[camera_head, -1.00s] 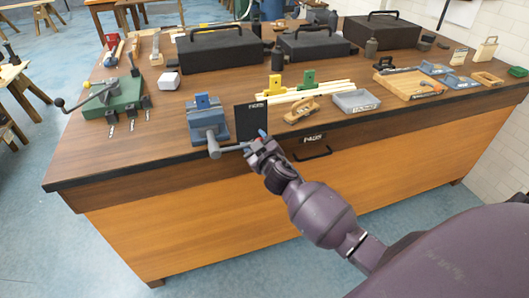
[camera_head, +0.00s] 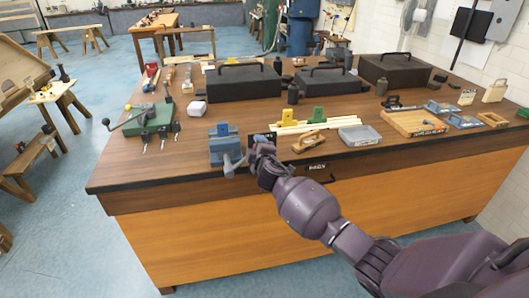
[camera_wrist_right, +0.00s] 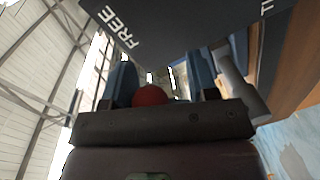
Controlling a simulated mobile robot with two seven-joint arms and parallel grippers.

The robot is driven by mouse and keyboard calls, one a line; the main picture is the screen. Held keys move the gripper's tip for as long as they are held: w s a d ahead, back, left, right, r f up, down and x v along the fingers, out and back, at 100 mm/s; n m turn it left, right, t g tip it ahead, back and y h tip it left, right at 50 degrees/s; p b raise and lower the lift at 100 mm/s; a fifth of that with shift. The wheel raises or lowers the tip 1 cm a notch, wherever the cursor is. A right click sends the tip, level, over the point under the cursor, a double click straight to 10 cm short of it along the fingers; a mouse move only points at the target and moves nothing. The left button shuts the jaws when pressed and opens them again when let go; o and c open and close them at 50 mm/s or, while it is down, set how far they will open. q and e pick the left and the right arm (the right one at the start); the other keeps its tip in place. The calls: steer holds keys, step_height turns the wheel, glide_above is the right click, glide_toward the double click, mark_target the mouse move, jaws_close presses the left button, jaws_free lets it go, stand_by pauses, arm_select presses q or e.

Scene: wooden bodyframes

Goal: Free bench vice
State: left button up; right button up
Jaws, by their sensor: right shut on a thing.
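The blue bench vice (camera_head: 222,143) stands at the front left edge of the wooden bench. Its grey handle (camera_head: 234,163) sticks out at the front over the edge. My right gripper (camera_head: 260,143) is just right of the vice, shut at the handle's right end. In the right wrist view a red round end (camera_wrist_right: 151,95) sits between the two blue fingers. It looks like the handle's knob; the rest of the grip is hidden. A dark panel with the word FREE (camera_wrist_right: 190,22) is close above the fingers there. My left gripper is not in view.
A green tool base (camera_head: 152,121) with a lever stands left of the vice. A wooden plane (camera_head: 309,142), a grey tray (camera_head: 359,136) and pale strips (camera_head: 305,125) lie to the right. Dark toolboxes (camera_head: 243,82) stand behind.

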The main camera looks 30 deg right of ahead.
steer(key=shift+w+a+r+n+p, duration=0.2)
steer(key=shift+a+r+n+p, duration=0.55)
steer(key=shift+a+r+n, duration=0.3)
steer(key=shift+a+f, duration=0.1)
steer(key=shift+f, duration=0.05)
steer(key=shift+c, duration=0.2)
steer(key=o, duration=1.4)
steer(key=shift+w+a, duration=0.1)
steer(key=shift+a, duration=0.1)
steer(key=shift+d, duration=0.15)
steer(key=v, duration=1.1)
steer(key=shift+d+f, duration=0.1)
steer(key=shift+f, duration=0.1)
